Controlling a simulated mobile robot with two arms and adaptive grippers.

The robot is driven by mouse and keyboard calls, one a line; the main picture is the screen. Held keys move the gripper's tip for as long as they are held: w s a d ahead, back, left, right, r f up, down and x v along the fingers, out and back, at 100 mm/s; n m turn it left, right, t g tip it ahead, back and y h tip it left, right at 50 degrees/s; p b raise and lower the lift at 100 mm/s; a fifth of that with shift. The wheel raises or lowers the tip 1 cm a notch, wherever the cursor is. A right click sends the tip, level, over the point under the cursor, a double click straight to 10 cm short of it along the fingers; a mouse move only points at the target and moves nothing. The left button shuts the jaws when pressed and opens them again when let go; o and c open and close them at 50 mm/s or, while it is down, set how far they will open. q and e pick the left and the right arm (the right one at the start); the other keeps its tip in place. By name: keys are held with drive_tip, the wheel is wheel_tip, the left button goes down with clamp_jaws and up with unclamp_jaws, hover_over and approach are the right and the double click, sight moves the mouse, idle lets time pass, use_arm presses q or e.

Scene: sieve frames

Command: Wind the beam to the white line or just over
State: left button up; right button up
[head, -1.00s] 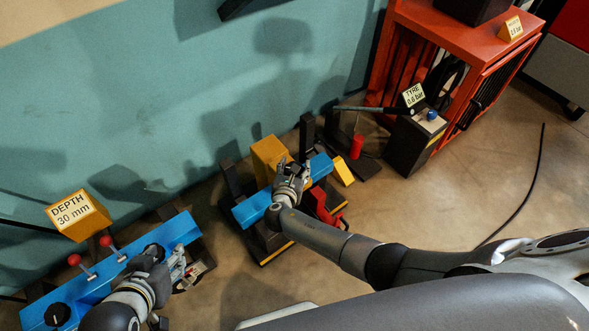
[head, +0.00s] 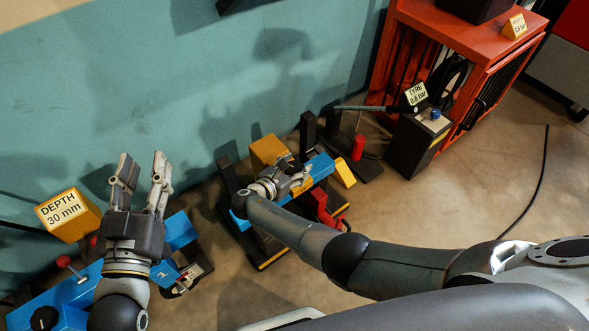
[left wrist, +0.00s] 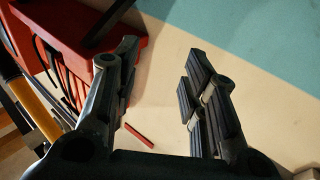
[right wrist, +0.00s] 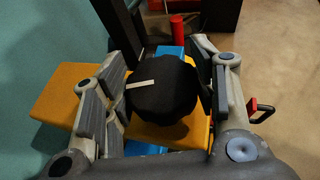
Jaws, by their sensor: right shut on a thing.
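My right gripper (head: 288,184) is shut on a black round knob (right wrist: 165,95) with a white mark on its top, pointing left in the right wrist view. A blue beam (head: 319,168) runs under this gripper in the head view; blue also shows behind and below the knob (right wrist: 170,52). My left gripper (head: 142,178) is open and empty, raised with its fingers up above the left blue unit (head: 68,291). Its two fingers show apart in the left wrist view (left wrist: 163,70). I cannot make out a white line on the beam.
The left blue unit has a red-knobbed lever (head: 65,261), a black dial (head: 44,317) and a yellow "DEPTH 30 mm" block (head: 66,214). A black "TYRE 0.6 bar" box (head: 413,145) and an orange cabinet (head: 448,35) stand right. A dark cable (head: 540,180) lies on otherwise open floor.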

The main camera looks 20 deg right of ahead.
sight(295, 168)
idle(0.4)
drive_tip(key=o, duration=1)
drive_tip(key=shift+o, duration=0.2)
drive_tip(key=shift+r, duration=0.15)
drive_tip(key=shift+r, duration=4.85)
